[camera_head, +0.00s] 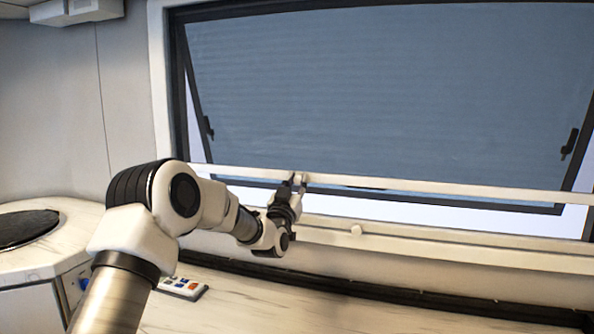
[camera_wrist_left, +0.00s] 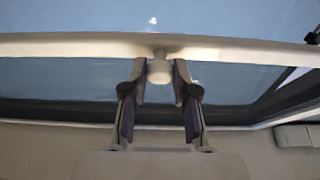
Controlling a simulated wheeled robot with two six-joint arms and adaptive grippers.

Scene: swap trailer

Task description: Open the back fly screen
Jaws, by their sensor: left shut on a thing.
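The pale bar of the fly screen (camera_head: 430,186) runs across the lower part of the window, a little above the sill. A small round knob (camera_wrist_left: 159,70) sticks out from this bar. My left gripper (camera_head: 298,180) is at the bar, left of the window's middle. In the left wrist view its two fingers (camera_wrist_left: 159,78) stand on either side of the knob and are shut on it. The fingers hide the knob's sides. The screen's mesh is hard to tell from the blue window pane (camera_head: 380,90) behind. My right gripper is not in view.
The tilted pane has a dark frame and dark latches (camera_head: 569,143). A marbled counter (camera_head: 240,310) with a small button panel (camera_head: 183,287) lies below.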

